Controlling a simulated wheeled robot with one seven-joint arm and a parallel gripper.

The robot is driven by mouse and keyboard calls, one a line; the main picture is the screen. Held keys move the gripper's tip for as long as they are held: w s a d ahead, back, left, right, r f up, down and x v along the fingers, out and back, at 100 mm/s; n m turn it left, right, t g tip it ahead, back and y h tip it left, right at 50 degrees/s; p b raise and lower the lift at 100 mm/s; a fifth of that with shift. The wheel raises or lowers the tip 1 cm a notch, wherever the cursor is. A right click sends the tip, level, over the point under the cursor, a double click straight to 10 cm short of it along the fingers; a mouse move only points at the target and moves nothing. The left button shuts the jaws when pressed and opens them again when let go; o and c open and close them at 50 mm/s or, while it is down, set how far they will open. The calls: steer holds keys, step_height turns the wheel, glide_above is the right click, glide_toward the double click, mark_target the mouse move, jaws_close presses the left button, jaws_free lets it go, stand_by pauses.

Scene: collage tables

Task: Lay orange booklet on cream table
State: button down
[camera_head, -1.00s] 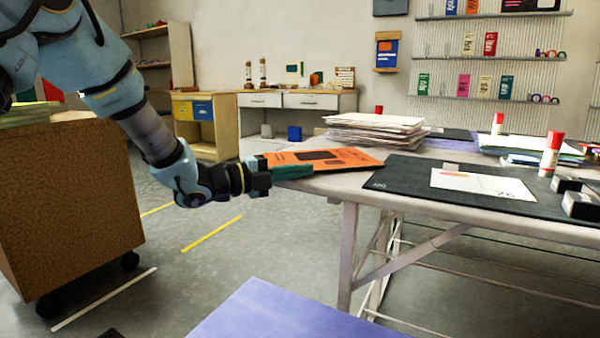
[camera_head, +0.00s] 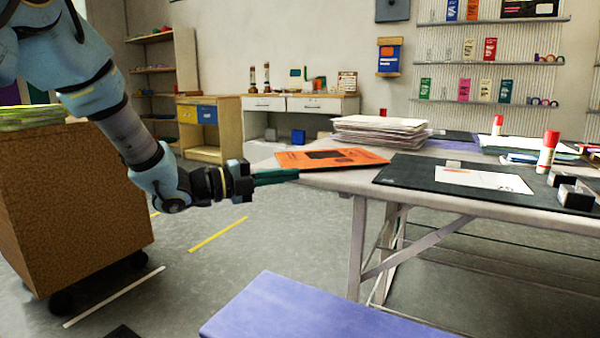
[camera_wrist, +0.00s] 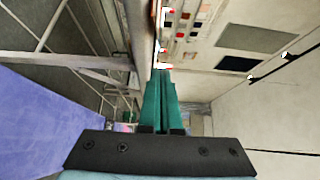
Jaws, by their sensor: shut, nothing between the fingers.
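The orange booklet (camera_head: 331,159) lies flat on the near left corner of the pale table (camera_head: 338,181), with dark print on its cover. My gripper (camera_head: 296,174) is at the left of that corner, with its green fingers pointing right toward the table edge. The fingers are shut and empty, just off the booklet's near left side. In the wrist view my gripper (camera_wrist: 160,75) shows its green fingers together, with the table edge seen almost edge-on above them. The booklet cannot be made out in the wrist view.
A dark cutting mat (camera_head: 420,180) with a white sheet (camera_head: 487,180) lies right of the booklet. A paper stack (camera_head: 380,130) stands behind it. A red-capped glue stick (camera_head: 548,152) stands at right. A purple surface (camera_head: 310,312) is in front, and a brown wheeled cabinet (camera_head: 70,205) at left.

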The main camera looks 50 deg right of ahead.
steer(key=v, duration=0.5)
stand_by(0.4)
